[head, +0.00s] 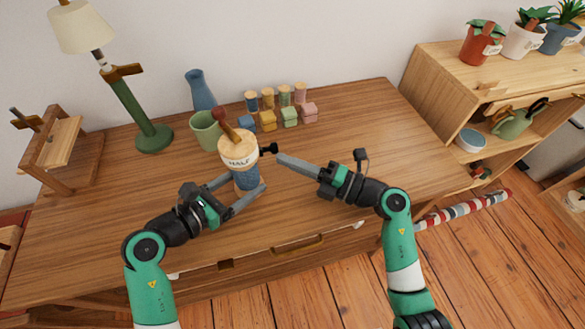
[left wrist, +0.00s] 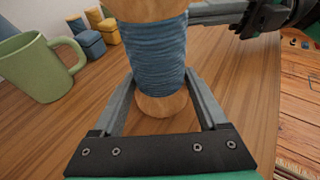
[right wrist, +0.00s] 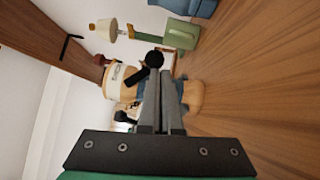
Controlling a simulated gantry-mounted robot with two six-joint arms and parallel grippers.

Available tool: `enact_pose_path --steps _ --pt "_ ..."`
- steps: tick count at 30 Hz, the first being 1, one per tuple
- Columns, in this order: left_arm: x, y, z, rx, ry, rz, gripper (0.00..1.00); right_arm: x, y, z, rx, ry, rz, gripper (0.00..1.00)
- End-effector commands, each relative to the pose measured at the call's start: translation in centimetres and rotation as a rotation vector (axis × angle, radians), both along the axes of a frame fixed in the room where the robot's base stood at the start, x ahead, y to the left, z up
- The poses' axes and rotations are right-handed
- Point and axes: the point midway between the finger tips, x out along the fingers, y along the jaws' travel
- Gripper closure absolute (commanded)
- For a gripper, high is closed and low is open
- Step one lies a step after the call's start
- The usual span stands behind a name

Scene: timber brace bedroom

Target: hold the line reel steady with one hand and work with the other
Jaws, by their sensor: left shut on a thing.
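The line reel (head: 239,150) stands upright on the desk, with a pale wooden top marked HALF, blue line wound below and a black crank knob (head: 270,149) on its right side. A red-tipped brown handle (head: 222,120) rises from its top. My left gripper (head: 250,189) is shut around the blue line, one finger on each side, as the left wrist view (left wrist: 155,62) shows. The reel's wooden foot (left wrist: 166,104) shows between the fingers. My right gripper (head: 280,158) has its fingers together, empty, with tips close by the knob. The right wrist view shows the knob (right wrist: 154,58) just beyond the tips; contact is unclear.
A green mug (head: 205,130) and blue vase (head: 200,90) stand behind the reel. A green lamp (head: 152,138) and wooden stand (head: 55,150) are at left. The desk's right side is clear.

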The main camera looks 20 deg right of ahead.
Motion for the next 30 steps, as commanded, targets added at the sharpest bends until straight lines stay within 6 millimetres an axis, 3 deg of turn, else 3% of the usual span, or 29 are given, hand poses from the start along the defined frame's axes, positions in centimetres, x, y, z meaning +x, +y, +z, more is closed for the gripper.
enact_pose_path --steps 6,30 --pt "-0.1 0.0 -0.3 0.003 0.006 0.000 0.55 0.9 -0.1 0.0 -0.006 -0.102 -0.004 1.00" --pt "-0.1 0.0 -0.4 0.004 0.007 0.000 0.55 1.7 -0.1 0.3 -0.006 -0.101 -0.003 1.00"
